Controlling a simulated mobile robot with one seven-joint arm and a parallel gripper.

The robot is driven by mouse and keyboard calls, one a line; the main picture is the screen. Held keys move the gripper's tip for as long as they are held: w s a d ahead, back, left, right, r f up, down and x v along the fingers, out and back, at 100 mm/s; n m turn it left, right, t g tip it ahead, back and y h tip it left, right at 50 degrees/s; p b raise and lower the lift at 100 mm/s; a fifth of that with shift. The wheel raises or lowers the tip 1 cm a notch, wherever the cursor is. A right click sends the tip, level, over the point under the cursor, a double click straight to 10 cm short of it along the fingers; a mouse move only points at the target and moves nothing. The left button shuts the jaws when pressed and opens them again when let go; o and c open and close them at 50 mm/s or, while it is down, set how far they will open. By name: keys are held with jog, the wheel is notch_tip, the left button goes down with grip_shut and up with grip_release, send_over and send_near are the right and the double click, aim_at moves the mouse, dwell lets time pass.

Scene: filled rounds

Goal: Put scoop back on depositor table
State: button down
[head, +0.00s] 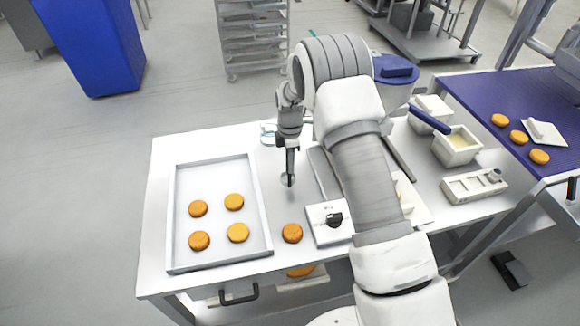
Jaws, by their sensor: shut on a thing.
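My gripper (289,142) is above the white table (160,200), just right of the tray. It is shut on a slim dark-handled tool, which appears to be the scoop (288,180). The tool points down with a small greyish end low over the table. I cannot tell whether that end touches the tabletop. My arm hides part of the table to the right. Which table is the depositor table is not clear from this view.
A metal tray (180,230) holds several orange-brown rounds; another round (292,233) lies beside it. A white device with a black knob (328,222), white tubs (457,146) and a blue-topped table (500,95) are right. A clear container (268,134) stands behind the gripper.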

jog(key=shift+f, duration=1.25)
jog(key=shift+f, duration=0.2)
jog(key=c, duration=0.7)
grip_release()
jog(key=shift+c, duration=0.2)
jog(key=shift+r, duration=0.15)
